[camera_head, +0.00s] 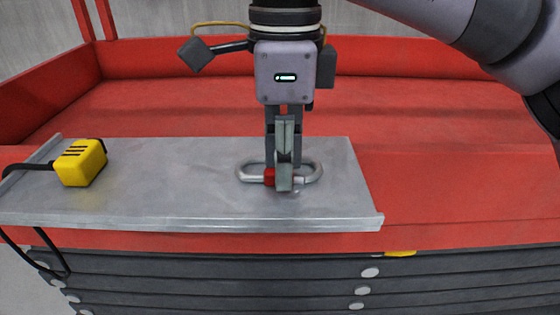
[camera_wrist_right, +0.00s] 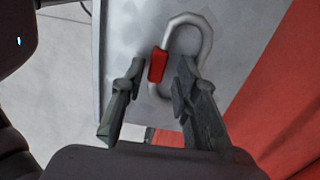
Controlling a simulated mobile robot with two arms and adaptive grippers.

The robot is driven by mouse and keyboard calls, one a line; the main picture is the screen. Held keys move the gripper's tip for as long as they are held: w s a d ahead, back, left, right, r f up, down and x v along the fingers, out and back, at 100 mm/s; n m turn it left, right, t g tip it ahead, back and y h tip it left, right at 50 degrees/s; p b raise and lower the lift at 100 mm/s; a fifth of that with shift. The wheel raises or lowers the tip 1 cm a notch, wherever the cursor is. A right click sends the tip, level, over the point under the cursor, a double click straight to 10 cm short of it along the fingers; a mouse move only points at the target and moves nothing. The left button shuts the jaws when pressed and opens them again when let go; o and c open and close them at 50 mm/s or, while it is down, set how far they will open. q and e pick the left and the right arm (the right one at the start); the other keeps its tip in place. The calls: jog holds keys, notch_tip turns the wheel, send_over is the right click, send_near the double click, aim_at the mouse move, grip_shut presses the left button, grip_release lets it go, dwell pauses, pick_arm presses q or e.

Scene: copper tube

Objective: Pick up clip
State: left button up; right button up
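The clip (camera_head: 269,177) is a silver oval carabiner with a red sleeve. It lies on the grey metal tray (camera_head: 190,190), towards its right end. My right gripper (camera_head: 285,184) points down over the clip, its fingertips low at the clip's middle and hiding part of it. In the right wrist view the fingers (camera_wrist_right: 158,72) are apart, with the clip's red sleeve (camera_wrist_right: 158,64) showing in the gap between them. A gap shows on either side of the sleeve. My left gripper is not in view.
A yellow box (camera_head: 80,163) with a black cable sits at the tray's left end. The tray rests on a red workbench (camera_head: 440,190) with dark drawers (camera_head: 210,270) below its front edge. The red top right of the tray is clear.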

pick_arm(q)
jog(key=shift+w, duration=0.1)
pick_arm(e)
jog(key=shift+a+f, duration=0.1)
jog(key=shift+f, duration=0.05)
grip_shut()
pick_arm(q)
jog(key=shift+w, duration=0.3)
